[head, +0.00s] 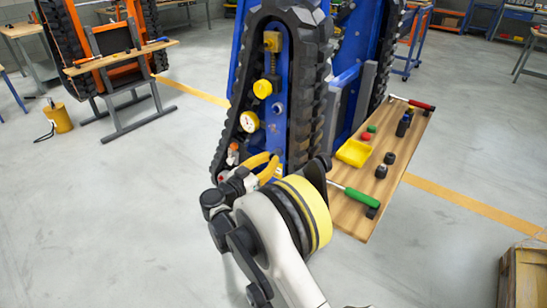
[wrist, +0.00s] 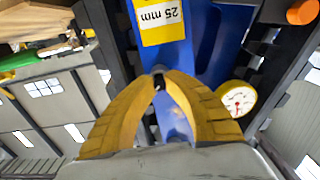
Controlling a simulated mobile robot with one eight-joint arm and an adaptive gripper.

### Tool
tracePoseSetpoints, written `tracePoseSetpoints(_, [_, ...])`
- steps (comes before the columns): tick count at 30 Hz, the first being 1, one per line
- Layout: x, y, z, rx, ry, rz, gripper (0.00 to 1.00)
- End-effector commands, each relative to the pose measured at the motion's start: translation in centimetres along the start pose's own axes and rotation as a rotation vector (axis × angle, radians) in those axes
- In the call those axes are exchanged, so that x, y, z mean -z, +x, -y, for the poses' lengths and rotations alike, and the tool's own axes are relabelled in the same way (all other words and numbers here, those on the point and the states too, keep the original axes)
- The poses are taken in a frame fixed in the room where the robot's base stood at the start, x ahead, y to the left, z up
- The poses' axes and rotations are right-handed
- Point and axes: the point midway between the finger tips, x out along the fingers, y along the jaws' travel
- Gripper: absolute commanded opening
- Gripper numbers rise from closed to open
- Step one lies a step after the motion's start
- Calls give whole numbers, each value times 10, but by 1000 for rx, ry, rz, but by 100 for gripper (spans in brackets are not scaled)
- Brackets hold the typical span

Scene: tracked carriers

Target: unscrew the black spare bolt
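The blue tracked carrier (head: 296,90) stands upright in the middle of the head view. My gripper (head: 264,168), with yellow fingers, is at the lower part of its blue side panel. In the wrist view the fingertips of my gripper (wrist: 159,76) come together on a small black piece (wrist: 158,83), which looks like the black spare bolt. The blue panel (wrist: 205,40) is right behind it. The fingers hide most of the bolt, so I cannot tell how far it sits in the panel. The head view does not show the bolt.
A yellow-rimmed gauge (head: 249,121) and yellow knob (head: 262,88) are above my gripper. A "25 mm" label (wrist: 162,20) is near the fingertips. A wooden bench (head: 352,216) at right holds a yellow tray (head: 354,153), a green-handled tool (head: 361,199) and several small parts.

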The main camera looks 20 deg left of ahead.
Motion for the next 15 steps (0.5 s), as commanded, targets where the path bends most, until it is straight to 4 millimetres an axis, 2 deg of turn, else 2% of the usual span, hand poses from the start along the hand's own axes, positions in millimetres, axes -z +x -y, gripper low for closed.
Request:
tracePoseSetpoints(5, [0,0,0,0,-10,0,0])
tracePoseSetpoints(7, [-1,0,0,0,-63,0,0])
tracePoseSetpoints(15, [-3,0,0,0,-555,0,0])
